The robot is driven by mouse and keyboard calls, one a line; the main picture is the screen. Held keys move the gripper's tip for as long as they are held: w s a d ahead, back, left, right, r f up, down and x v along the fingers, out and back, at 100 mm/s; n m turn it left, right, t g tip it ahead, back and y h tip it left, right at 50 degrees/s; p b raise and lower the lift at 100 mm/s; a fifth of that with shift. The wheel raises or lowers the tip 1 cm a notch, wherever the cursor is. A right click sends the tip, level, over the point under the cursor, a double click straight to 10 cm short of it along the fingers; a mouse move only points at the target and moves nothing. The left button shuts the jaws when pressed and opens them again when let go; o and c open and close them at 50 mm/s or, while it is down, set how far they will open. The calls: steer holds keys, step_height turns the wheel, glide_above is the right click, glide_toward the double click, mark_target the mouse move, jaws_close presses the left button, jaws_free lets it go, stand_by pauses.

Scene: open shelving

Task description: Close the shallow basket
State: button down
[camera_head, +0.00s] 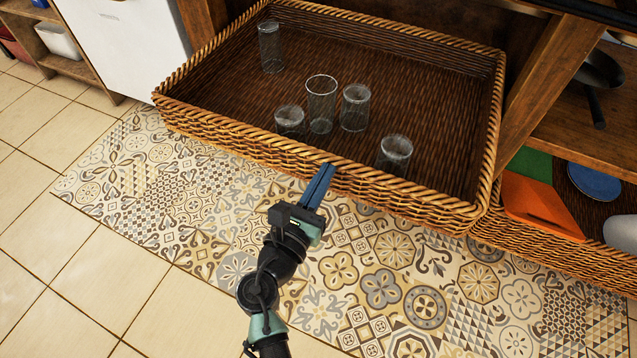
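The shallow basket (440,203) is a wide brown wicker drawer, pulled out from the wooden shelving over the patterned floor. Several clear glasses stand in it, among them a tall glass (321,103) near the middle and another glass (270,47) at the back left. My gripper (322,176) is at the middle of the basket's front wall, its blue fingers pointing up at the front rim. The fingers look close together, and I cannot tell whether they touch the wicker or have any gap between them. Nothing is visible between them.
To the right, a lower wicker basket (560,250) holds an orange item (538,203) and a blue plate (594,181). A dark pan (598,75) sits on the shelf above. A white cabinet front (130,40) stands at left. The tiled floor at left is clear.

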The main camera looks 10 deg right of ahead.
mark_target(366, 102)
steer(key=b+x, duration=0.5)
steer(key=x, duration=1.3)
steer(key=shift+w+d+f, duration=0.15)
steer(key=shift+w+d, duration=0.5)
steer(key=shift+w, duration=0.15)
steer(key=shift+w+d+r, duration=0.1)
steer(key=shift+r, duration=0.3)
steer(key=shift+d, duration=0.1)
